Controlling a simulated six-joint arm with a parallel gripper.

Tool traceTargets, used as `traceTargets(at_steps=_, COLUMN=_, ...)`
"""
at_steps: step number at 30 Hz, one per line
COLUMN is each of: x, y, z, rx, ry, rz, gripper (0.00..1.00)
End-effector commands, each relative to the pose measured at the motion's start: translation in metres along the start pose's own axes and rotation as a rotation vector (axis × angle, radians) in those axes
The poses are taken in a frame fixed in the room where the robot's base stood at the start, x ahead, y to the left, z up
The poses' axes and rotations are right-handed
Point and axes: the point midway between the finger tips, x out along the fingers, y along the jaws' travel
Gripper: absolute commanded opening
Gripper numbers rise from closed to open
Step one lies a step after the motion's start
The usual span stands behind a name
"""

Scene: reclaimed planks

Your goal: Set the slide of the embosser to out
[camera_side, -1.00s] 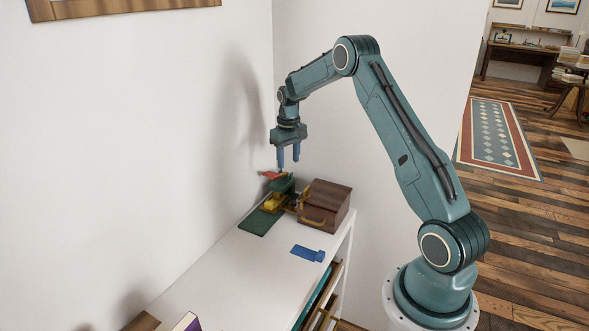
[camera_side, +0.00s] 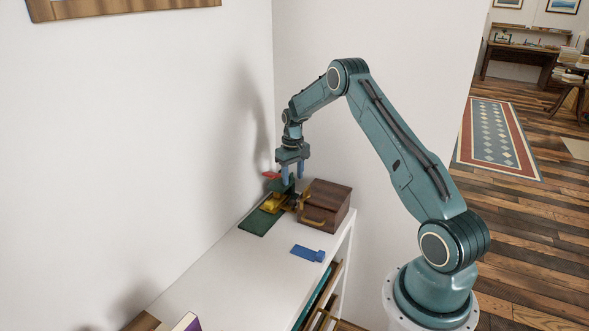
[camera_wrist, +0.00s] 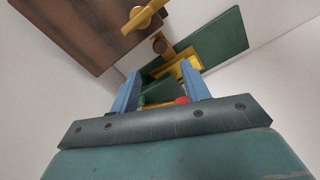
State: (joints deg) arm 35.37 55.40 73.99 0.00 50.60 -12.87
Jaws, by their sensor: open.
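The embosser has a dark green flat base (camera_side: 258,222), a yellow part (camera_side: 272,204) and a red piece (camera_side: 271,175) at its top; it stands at the far end of the white shelf top. In the wrist view its green plate (camera_wrist: 222,38) and yellow part (camera_wrist: 188,66) lie beyond the fingertips. I cannot tell for certain which part is the slide or how it is set. My gripper (camera_side: 292,180) points down over the embosser, with blue fingers open. In the wrist view, the embosser's green body shows between the fingers (camera_wrist: 160,74); whether they touch it is unclear.
A brown wooden box (camera_side: 326,205) with a yellow-brown handle stands close right of the embosser. A flat blue object (camera_side: 307,253) lies nearer on the white shelf top (camera_side: 225,275). White walls stand close behind. The shelf's middle is clear.

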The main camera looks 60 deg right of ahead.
Motion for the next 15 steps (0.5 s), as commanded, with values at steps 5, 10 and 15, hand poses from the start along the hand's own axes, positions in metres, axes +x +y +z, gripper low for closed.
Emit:
traceTargets(at_steps=5, x=0.029, y=0.0, z=0.001, rx=0.0, ry=-0.003, rz=-0.001, gripper=0.47)
traceTargets(at_steps=10, x=0.056, y=0.0, z=0.001, rx=0.0, ry=-0.003, rz=-0.001, gripper=0.47)
traceTargets(at_steps=15, x=0.079, y=0.0, z=0.001, rx=0.0, ry=-0.003, rz=-0.001, gripper=0.47)
